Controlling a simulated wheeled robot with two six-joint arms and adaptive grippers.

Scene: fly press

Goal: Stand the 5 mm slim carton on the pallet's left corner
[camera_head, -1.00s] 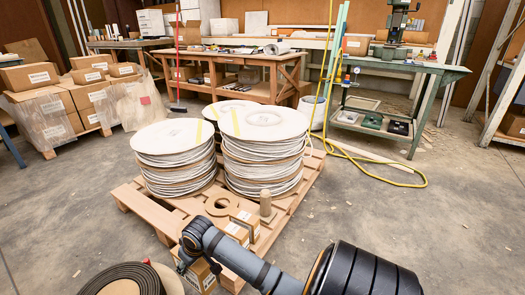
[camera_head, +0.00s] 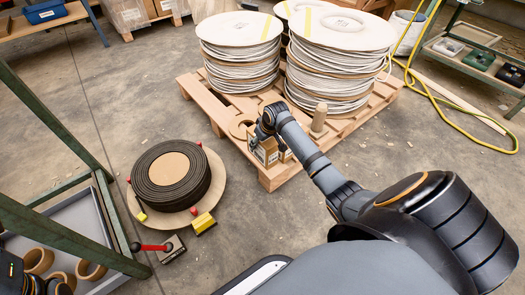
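The wooden pallet (camera_head: 285,172) stands on the floor at upper centre, its near corner pointing toward me. Small labelled tan cartons sit at its near end; one carton (camera_head: 268,153) is directly below my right gripper (camera_head: 262,134), and another carton (camera_head: 286,155) is just right of it, partly behind my arm. The labels are too small to read, so I cannot tell which is the 5 mm slim one. My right arm comes in from the lower right, with its gripper at or just above the carton. The fingers are too small and dark to show whether they grip it.
Tall cable spools (camera_head: 240,50) fill the pallet's back, with a wooden peg (camera_head: 319,118) near its front. A black coil (camera_head: 171,178) lies on a round board on the floor. A green-framed cart (camera_head: 100,205) stands at left. Bare floor lies between coil and pallet.

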